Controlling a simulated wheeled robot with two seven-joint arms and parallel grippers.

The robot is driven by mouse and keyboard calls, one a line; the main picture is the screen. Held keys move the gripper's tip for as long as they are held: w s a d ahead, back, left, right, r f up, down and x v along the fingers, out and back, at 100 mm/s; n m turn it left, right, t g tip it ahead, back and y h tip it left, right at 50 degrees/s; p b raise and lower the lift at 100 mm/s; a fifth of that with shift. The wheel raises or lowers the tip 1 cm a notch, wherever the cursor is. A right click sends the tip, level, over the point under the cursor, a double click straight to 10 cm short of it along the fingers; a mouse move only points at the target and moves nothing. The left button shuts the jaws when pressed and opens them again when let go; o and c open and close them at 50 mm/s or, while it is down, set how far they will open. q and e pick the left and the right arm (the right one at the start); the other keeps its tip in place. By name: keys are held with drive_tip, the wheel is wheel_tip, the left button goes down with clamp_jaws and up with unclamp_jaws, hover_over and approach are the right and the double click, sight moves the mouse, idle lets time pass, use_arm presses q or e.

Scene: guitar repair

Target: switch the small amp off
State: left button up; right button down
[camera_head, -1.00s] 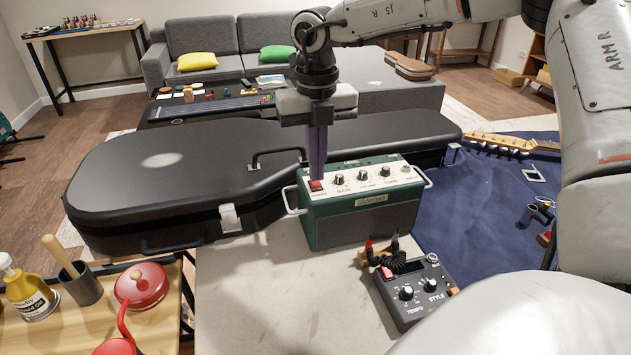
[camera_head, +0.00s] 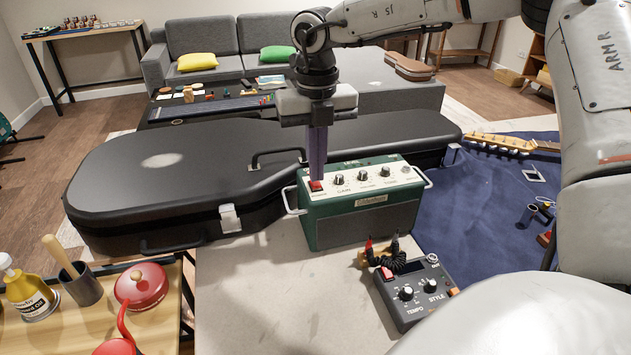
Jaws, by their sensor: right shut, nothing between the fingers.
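The small green amp (camera_head: 362,217) stands on the light worktop, with a cream control panel on top that carries several black knobs. A red power switch (camera_head: 316,186) sits at the panel's left end. My right gripper (camera_head: 317,178) points straight down over that end, its fingers shut together and empty. The fingertips are at the red switch, touching it or just above it; I cannot tell which. Which way the switch is tipped is too small to tell. My left gripper is not in view.
A black guitar case (camera_head: 160,190) lies close behind and left of the amp. A black pedal (camera_head: 415,292) with knobs sits in front right, beside a small stand with red and black leads. A blue mat (camera_head: 480,215) lies to the right. The worktop left of the pedal is clear.

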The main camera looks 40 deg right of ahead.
sight(317, 185)
drive_tip(key=shift+f+b, duration=0.75)
drive_tip(key=shift+f, duration=0.05)
idle(0.8)
wheel_tip(317, 185, up, 7)
drive_tip(key=p, duration=0.4)
idle(0.5)
idle(0.5)
